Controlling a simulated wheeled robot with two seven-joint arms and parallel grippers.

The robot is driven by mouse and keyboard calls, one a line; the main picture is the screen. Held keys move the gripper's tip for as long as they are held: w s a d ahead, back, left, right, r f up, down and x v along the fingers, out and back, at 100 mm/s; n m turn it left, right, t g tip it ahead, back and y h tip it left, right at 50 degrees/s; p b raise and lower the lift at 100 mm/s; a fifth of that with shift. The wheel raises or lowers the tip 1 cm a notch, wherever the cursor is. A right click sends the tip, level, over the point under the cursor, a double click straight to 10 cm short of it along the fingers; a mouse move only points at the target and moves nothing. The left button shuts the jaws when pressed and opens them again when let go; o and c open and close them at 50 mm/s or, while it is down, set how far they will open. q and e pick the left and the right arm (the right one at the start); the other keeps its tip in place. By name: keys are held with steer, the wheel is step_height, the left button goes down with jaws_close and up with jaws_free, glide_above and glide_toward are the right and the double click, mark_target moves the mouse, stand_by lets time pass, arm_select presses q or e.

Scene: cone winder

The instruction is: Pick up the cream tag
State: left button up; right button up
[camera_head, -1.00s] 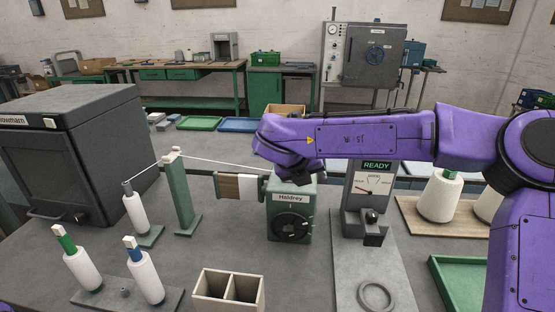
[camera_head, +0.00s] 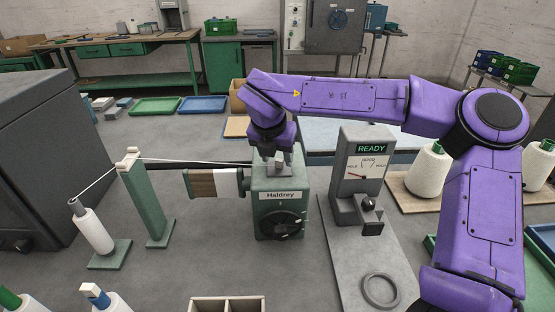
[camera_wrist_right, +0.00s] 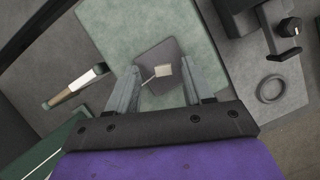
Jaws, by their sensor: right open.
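In the right wrist view a small cream tag (camera_wrist_right: 163,69) lies on a dark square patch on top of the green Haldrey machine (camera_wrist_right: 120,25). A thin pale strip runs from it to the lower left. My right gripper (camera_wrist_right: 158,76) is open, its two fingers on either side of the tag and apart from it. In the head view my right gripper (camera_head: 276,160) points down over the top of the Haldrey machine (camera_head: 268,205) and hides the tag there. My left gripper is in neither view.
The grey READY gauge (camera_head: 360,175) stands just right of the machine. A green post (camera_head: 146,200) and a white thread cone (camera_head: 95,232) stand to the left. A divided cream box (camera_head: 228,305) is in front. A grey ring (camera_head: 380,290) lies on the plate at right.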

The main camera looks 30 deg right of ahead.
steer(key=shift+w+d+f, duration=0.1)
steer(key=shift+d+f, duration=0.1)
steer(key=shift+f, duration=0.25)
steer(key=shift+s+d, duration=0.1)
steer(key=shift+s, duration=0.15)
steer(key=shift+w, duration=0.1)
steer(key=c, duration=0.8)
